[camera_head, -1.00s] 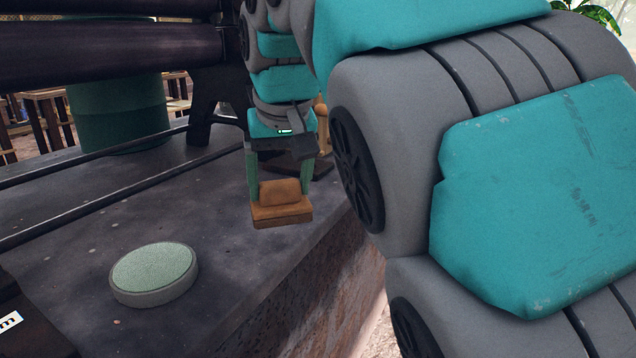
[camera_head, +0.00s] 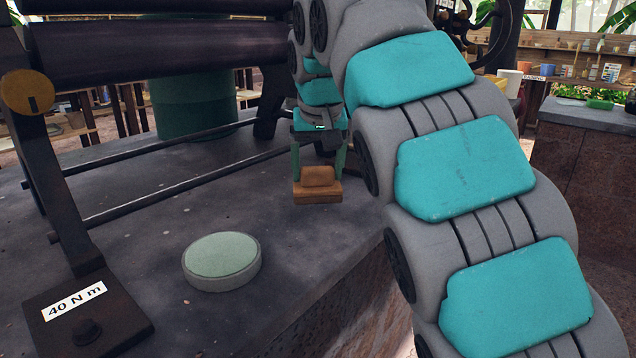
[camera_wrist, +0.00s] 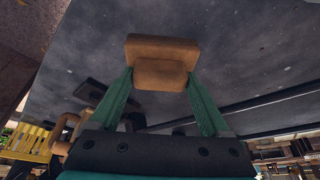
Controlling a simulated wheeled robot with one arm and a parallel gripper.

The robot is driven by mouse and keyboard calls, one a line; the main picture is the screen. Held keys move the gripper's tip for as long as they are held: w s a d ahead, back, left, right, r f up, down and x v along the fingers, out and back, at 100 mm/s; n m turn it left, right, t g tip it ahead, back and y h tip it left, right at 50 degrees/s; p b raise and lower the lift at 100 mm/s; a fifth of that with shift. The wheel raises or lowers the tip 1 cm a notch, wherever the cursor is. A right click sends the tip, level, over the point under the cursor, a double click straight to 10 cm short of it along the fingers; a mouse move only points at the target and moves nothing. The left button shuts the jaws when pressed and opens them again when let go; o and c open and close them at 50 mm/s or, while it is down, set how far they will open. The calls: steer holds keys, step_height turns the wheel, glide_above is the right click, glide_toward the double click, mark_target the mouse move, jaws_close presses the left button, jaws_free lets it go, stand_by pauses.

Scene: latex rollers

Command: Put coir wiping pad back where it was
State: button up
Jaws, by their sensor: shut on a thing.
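A brown two-step block (camera_head: 318,193), which seems to be the coir wiping pad, hangs between the green fingers of my gripper (camera_head: 318,172). My gripper is shut on the block's narrower upper part, and the wider base points down. The block also shows in the wrist view (camera_wrist: 162,48), with a finger on each side of it. It is over the dark stone slab (camera_head: 150,220), near the slab's right edge. I cannot tell whether its underside touches the slab. A round grey disc with a pale green top (camera_head: 221,261) lies on the slab, nearer and left of the block.
A dark roller (camera_head: 150,52) spans the back above the slab, with rods (camera_head: 180,190) below it. A metal foot labelled "40 N m" (camera_head: 85,310) stands at the front left. Clear slab lies between disc and block. Another bench (camera_head: 590,118) is at the right.

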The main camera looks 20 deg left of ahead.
mark_target(318, 174)
steer(key=shift+f, duration=1.55)
steer(key=o, duration=1)
steer(key=shift+p+v, duration=1.25)
steer(key=shift+v, duration=4.75)
